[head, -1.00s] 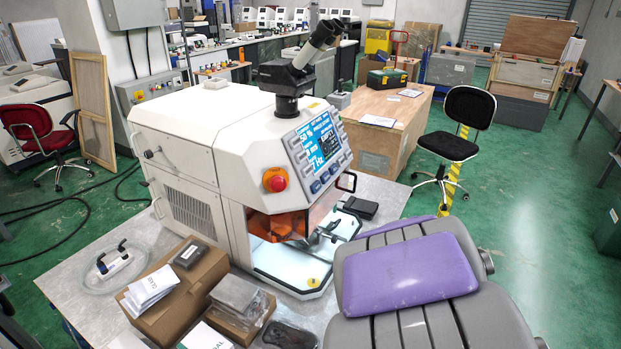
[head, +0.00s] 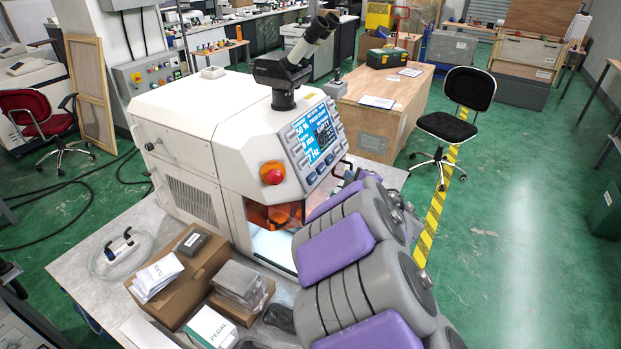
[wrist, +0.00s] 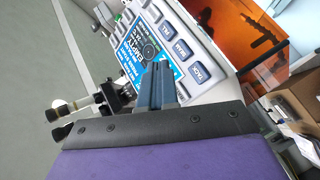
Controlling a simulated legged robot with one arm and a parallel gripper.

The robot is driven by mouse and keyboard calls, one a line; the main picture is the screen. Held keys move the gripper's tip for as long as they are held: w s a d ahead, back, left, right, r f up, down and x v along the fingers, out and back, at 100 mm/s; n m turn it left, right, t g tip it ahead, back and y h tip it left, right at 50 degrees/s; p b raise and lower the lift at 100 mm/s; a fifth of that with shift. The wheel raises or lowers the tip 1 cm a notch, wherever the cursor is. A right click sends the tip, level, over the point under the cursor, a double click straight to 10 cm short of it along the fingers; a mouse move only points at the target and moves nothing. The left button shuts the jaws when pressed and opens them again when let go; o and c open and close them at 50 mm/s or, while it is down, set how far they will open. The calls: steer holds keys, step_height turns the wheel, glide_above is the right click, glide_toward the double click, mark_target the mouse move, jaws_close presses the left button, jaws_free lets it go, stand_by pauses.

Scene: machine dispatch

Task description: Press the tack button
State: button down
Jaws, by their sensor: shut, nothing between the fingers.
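The machine's control panel (head: 318,142) has a blue screen with a row of dark blue buttons along its lower edge. In the wrist view the panel looks turned on its side. My gripper (wrist: 155,80) is shut and empty. Its fingers overlap the lower part of the blue screen (wrist: 150,50) in the picture, to the left of the TACK button. Contact with the panel cannot be seen. In the head view my arm hides the gripper.
A red knob (head: 272,173) sits on the machine's front beside the panel. A microscope eyepiece (head: 295,60) rises above it. The orange window (head: 262,214) is below. Boxes (head: 190,275) stand on the table at the left. A black chair (head: 455,115) stands on open green floor to the right.

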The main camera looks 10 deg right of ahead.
mark_target(312, 178)
steer(key=w+a+f+b, duration=0.4)
steer(key=a+b, duration=0.1)
steer(key=shift+w+a, duration=0.3)
steer(key=shift+w, duration=0.05)
stand_by(1.1)
steer(key=shift+a, duration=0.15)
steer(key=shift+a, duration=0.35)
steer(key=shift+d, duration=0.1)
steer(key=shift+d, duration=0.25)
